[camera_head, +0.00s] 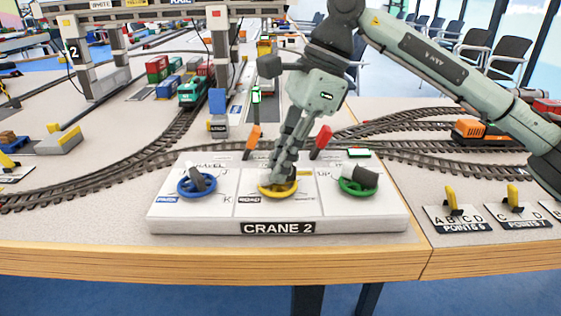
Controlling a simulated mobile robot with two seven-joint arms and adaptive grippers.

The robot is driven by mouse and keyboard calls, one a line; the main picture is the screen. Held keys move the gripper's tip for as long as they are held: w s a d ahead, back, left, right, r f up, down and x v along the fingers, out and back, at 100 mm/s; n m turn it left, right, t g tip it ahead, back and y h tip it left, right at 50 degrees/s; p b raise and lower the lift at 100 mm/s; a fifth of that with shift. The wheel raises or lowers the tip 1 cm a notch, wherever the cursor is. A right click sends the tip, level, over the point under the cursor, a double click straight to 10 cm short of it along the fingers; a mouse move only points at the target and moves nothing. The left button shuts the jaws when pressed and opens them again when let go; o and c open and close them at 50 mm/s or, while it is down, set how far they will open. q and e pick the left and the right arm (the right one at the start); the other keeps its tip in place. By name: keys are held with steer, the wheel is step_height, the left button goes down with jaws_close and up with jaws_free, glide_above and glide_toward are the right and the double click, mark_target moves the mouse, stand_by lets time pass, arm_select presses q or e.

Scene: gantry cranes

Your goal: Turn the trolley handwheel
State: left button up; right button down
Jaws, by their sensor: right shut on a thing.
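The white control box (222,222) marked CRANE 2 stands at the table's front edge and carries three handwheels. The middle, yellow handwheel (278,190) has a ROAD label at its lower left; its name plate is hidden behind my gripper, so I cannot read whether it says trolley. My right gripper (279,178) points down from above and is shut on the yellow handwheel. The blue handwheel (197,186) is on the left, with a grey handle, and the green handwheel (357,187) on the right. My left gripper is out of view.
An orange lever (253,138) and a red lever (321,142) stick up behind the wheels. Rail tracks (150,155) curve behind the box. POINTS switches with yellow levers (451,199) stand at the right. A gantry crane leg (220,60) rises at the back.

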steer(key=c, duration=1.6)
jaws_free()
steer(key=v, duration=1.2)
